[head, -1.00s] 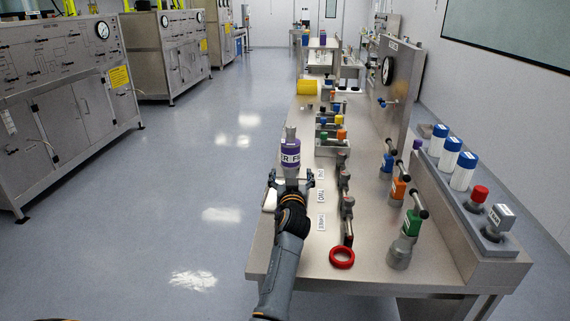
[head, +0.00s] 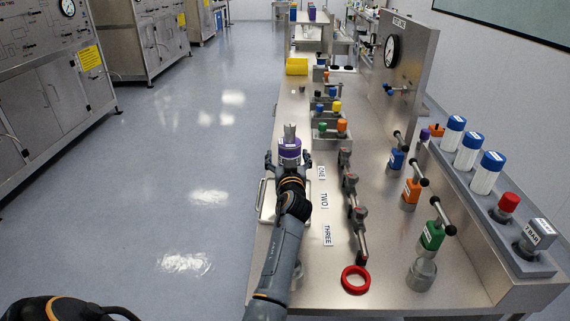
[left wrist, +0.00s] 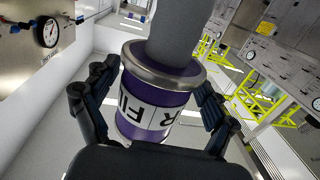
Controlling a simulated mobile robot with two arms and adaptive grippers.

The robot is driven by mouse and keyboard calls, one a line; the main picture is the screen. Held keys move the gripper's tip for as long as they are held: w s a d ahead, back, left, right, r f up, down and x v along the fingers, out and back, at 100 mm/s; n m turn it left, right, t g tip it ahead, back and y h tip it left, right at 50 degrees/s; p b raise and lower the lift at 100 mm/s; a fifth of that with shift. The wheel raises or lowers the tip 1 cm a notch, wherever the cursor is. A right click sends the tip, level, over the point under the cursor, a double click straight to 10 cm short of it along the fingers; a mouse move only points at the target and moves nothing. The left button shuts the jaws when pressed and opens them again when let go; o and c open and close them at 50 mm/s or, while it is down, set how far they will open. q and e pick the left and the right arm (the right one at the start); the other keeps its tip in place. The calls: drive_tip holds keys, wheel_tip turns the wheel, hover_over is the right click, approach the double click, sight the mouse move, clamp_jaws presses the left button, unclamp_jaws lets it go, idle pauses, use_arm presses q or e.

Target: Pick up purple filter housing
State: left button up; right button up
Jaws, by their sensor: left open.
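The purple filter housing (head: 290,147) has a grey metal top and a white label, and stands upright near the left edge of the steel bench. My left gripper (head: 289,163) is right at it, with its fingers spread to either side and hiding its lower part. In the left wrist view the housing (left wrist: 165,98) fills the middle, between the dark open fingers (left wrist: 158,108). Narrow gaps seem to show beside the fingers; contact is hard to judge. My right gripper is not in view.
A white tray (head: 266,207) lies beside my left arm at the bench edge. Labels ONE, TWO, THREE and a row of valves (head: 352,208) run to the right. A red ring (head: 356,280) lies at the front. Open floor is on the left.

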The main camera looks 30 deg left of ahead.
use_arm(q)
drive_tip(key=shift+s+d+r, duration=0.1)
drive_tip(key=shift+d+r, duration=0.2)
drive_tip(key=shift+d, duration=0.15)
drive_tip(key=shift+s+d+r, duration=0.25)
drive_tip(key=shift+c, duration=0.6)
drive_tip(key=c, duration=0.3)
drive_tip(key=shift+w+a+f, duration=0.1)
drive_tip(key=shift+a+f, duration=0.1)
drive_tip(key=c, duration=1.1)
clamp_jaws()
drive_tip(key=shift+r, duration=0.15)
